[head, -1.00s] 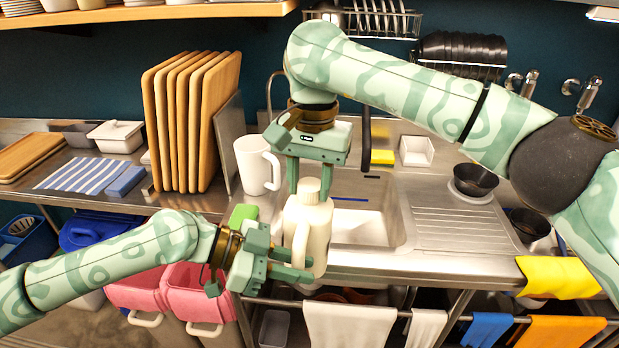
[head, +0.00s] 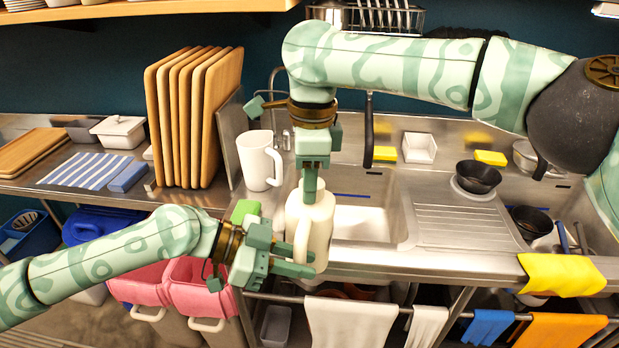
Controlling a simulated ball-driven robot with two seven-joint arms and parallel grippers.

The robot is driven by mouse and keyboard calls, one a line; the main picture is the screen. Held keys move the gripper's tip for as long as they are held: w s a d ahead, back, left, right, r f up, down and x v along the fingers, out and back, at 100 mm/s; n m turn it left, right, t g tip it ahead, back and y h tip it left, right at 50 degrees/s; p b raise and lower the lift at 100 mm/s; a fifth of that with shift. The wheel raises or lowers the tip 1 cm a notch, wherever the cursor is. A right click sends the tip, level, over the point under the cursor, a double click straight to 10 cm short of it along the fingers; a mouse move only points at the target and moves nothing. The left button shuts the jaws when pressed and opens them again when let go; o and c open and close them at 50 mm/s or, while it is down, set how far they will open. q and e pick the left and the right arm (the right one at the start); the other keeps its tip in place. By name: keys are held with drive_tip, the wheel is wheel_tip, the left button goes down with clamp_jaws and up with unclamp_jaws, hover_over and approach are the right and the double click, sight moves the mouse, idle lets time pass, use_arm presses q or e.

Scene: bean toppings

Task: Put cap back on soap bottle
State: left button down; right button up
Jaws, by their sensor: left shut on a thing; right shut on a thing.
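The cream soap bottle (head: 318,212) stands upright in the head view, in front of the sink, with its handle facing me. My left gripper (head: 304,260) is shut on the bottle's lower part from the left. My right gripper (head: 310,190) points straight down at the bottle's top, shut on the cap. Its near finger is seen edge-on and hides most of the cap and the bottle's neck. I cannot tell how the cap sits on the neck.
A white pitcher (head: 256,163) stands behind and left of the bottle. A green sponge (head: 244,210) is close beside my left gripper. The sink (head: 362,222) lies behind the bottle, with a black pan (head: 478,177) farther right. Cutting boards (head: 190,120) stand upright at left.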

drive_tip(key=o, duration=0.9)
drive_tip(key=shift+o, duration=0.2)
drive_tip(key=shift+r, duration=2.25)
drive_tip(key=shift+d, duration=0.1)
drive_tip(key=shift+c, duration=0.5)
